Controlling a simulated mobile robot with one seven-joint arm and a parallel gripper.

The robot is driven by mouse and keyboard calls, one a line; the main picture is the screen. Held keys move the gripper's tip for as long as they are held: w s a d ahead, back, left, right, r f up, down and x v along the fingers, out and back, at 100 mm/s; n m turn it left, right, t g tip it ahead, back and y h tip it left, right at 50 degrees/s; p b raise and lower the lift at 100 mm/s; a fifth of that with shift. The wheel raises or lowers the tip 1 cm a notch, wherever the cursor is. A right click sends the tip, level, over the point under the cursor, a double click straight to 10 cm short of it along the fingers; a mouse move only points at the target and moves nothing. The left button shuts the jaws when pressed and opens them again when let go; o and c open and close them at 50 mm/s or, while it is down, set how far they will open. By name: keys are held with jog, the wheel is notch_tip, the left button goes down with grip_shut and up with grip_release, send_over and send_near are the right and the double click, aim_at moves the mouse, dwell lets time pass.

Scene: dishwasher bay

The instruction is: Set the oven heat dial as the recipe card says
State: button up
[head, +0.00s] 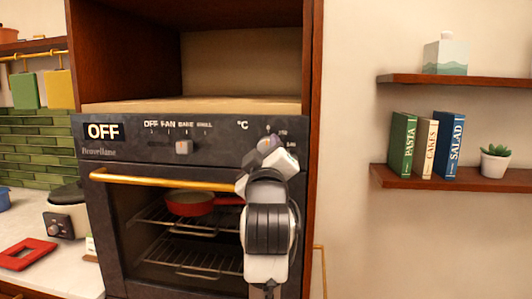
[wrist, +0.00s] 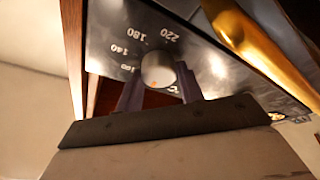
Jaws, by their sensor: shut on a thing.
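My gripper (wrist: 158,86) is shut on the knob, a purple finger at each side. In the head view my gripper (head: 268,148) hides the dial and most of its scale. The oven (head: 120,165) has a display (head: 103,131) that reads OFF. I cannot make out a recipe card.
A mode knob (head: 184,147) under OFF, FAN, BAKE and GRILL sits left of the dial. A brass handle (head: 165,180) crosses the shut oven door; a red pan (head: 190,203) is inside. Shelves with books (head: 427,146) and a plant (head: 495,161) are at right.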

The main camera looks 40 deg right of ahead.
jog(key=m+h+b, duration=0.1)
jog(key=m, duration=0.3)
jog(key=shift+w+a+g, duration=0.1)
jog(key=shift+g, duration=0.2)
jog(key=m+g+h, duration=0.1)
jog(key=m, duration=0.2)
jog(key=m+g+h, duration=0.1)
jog(key=m, duration=0.2)
jog(key=shift+a+h+b, duration=0.1)
jog(key=shift+h+b, duration=0.2)
jog(key=shift+b, duration=0.1)
jog(key=m+g, duration=0.1)
jog(key=m, duration=0.2)
jog(key=m+g+h, duration=0.1)
jog(key=m, duration=0.2)
jog(key=shift+w+r+g, duration=0.1)
jog(key=shift+g, duration=0.2)
jog(key=shift+m+g, duration=1)
jog(key=shift+m, duration=1.6)
jog(key=o, duration=1)
jog(key=shift+r, duration=0.1)
